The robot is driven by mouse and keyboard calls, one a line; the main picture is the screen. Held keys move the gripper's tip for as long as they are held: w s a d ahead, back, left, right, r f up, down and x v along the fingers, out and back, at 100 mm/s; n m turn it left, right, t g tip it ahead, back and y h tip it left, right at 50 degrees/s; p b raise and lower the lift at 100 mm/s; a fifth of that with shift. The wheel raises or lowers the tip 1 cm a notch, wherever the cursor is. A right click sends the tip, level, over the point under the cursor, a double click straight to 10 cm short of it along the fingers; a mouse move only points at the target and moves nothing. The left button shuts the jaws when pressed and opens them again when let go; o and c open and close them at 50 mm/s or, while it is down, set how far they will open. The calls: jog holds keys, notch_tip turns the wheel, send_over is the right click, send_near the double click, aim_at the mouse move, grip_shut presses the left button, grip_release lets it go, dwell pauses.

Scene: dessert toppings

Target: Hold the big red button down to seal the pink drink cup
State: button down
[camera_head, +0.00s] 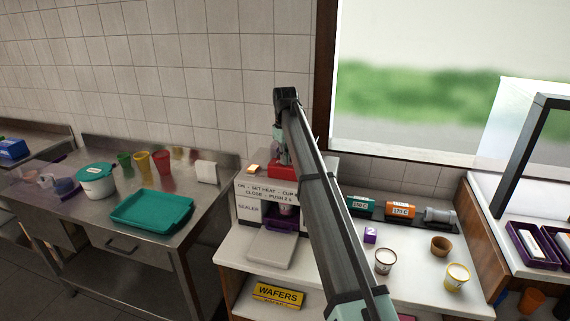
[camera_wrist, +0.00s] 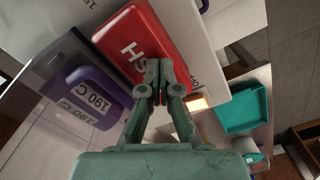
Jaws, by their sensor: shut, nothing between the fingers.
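The big red button (camera_head: 284,172) sits on top of the white sealer machine (camera_head: 252,189). In the wrist view the red button (camera_wrist: 137,36) is a wide red block with white letters, partly covered by my fingers. My gripper (camera_head: 279,153) is shut and empty, pointing down over the button. In the wrist view its fingertips (camera_wrist: 160,66) overlap the button's near edge; whether they touch or press it I cannot tell. The pink cup (camera_head: 287,209) shows small and dim inside the sealer's opening, above a purple part; its rim and lid cannot be made out.
A small lit orange piece (camera_head: 253,168) is on the machine's top left. A purple block marked 190 C (camera_wrist: 95,97) is beside the button in the wrist view. A teal tray (camera_head: 152,209) is on the steel table. Labelled cartridges (camera_head: 401,209) and cups stand right of my arm.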

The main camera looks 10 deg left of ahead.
aim_at(285, 167)
jog(key=shift+f, duration=0.95)
jog(key=shift+s+f+b, duration=0.1)
jog(key=shift+f+b, duration=0.25)
jog(key=shift+f, duration=0.15)
jog(key=shift+s+d+f, duration=0.1)
jog(key=shift+s+f, duration=0.15)
jog(key=shift+f, duration=0.05)
dwell(1.3)
jog(key=shift+s, duration=0.15)
dwell(0.3)
jog(key=shift+s+r+p, duration=0.35)
jog(key=shift+s, duration=0.45)
jog(key=shift+s+a+r+p, duration=0.3)
jog(key=shift+s+a+r, duration=0.1)
jog(key=shift+s, duration=0.15)
jog(key=shift+w+r, duration=0.1)
jog(key=shift+r, duration=0.15)
